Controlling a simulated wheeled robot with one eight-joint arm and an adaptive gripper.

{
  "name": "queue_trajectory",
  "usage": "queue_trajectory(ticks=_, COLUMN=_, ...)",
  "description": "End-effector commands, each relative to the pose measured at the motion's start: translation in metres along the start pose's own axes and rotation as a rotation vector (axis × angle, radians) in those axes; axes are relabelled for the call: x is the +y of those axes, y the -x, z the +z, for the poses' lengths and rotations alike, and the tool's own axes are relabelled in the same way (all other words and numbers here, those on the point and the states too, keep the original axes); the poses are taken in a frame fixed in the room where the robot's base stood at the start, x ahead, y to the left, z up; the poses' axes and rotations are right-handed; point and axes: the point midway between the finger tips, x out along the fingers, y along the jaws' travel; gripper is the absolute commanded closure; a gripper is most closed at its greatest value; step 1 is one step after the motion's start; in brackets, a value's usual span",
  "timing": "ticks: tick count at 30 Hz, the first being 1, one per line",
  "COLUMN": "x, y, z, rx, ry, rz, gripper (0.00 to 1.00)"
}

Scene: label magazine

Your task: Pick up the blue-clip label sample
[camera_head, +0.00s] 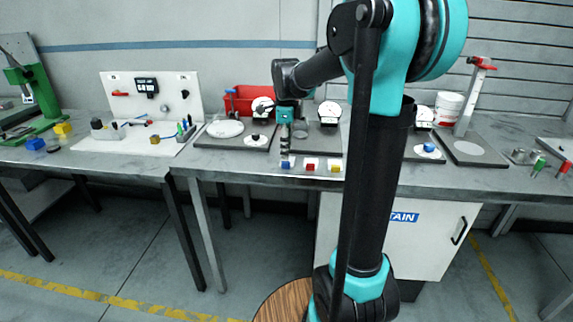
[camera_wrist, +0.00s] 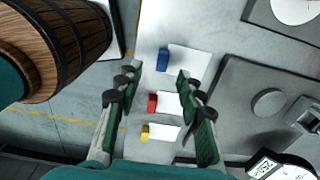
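The blue-clip label sample is a white card with a blue clip (camera_wrist: 163,60) at one end. In the wrist view it lies flat on the grey table, just beyond my open fingertips. In the head view its blue clip (camera_head: 286,164) is at the table's front edge, below my gripper (camera_head: 285,153). My gripper (camera_wrist: 158,72) is open and empty, pointing down over the table. A red-clip sample (camera_wrist: 152,103) and a yellow-clip sample (camera_wrist: 146,132) lie beside it in a row, seen between my fingers. The exact height above the blue clip is hard to tell.
A dark plate with a round disc (camera_wrist: 269,102) and a dial gauge (camera_head: 329,113) stands behind the samples. A similar station with a white disc (camera_head: 225,129) is to the left. A red bin (camera_head: 252,96) is at the back. The table's front edge is close to the clips.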

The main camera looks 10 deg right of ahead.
Motion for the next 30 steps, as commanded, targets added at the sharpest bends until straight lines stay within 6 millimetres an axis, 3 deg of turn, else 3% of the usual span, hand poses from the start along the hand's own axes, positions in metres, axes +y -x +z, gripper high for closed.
queue_trajectory(ticks=9, x=-0.004, y=-0.042, z=0.001, rx=0.0, ry=0.0, rz=0.0, gripper=0.62)
queue_trajectory(ticks=19, x=-0.003, y=-0.048, z=0.001, rx=0.0, ry=0.0, rz=0.0, gripper=0.62)
queue_trajectory(ticks=28, x=-0.003, y=-0.047, z=0.001, rx=0.0, ry=0.0, rz=0.0, gripper=0.99)
queue_trajectory(ticks=30, x=-0.003, y=-0.047, z=0.001, rx=0.0, ry=0.0, rz=0.0, gripper=1.0)
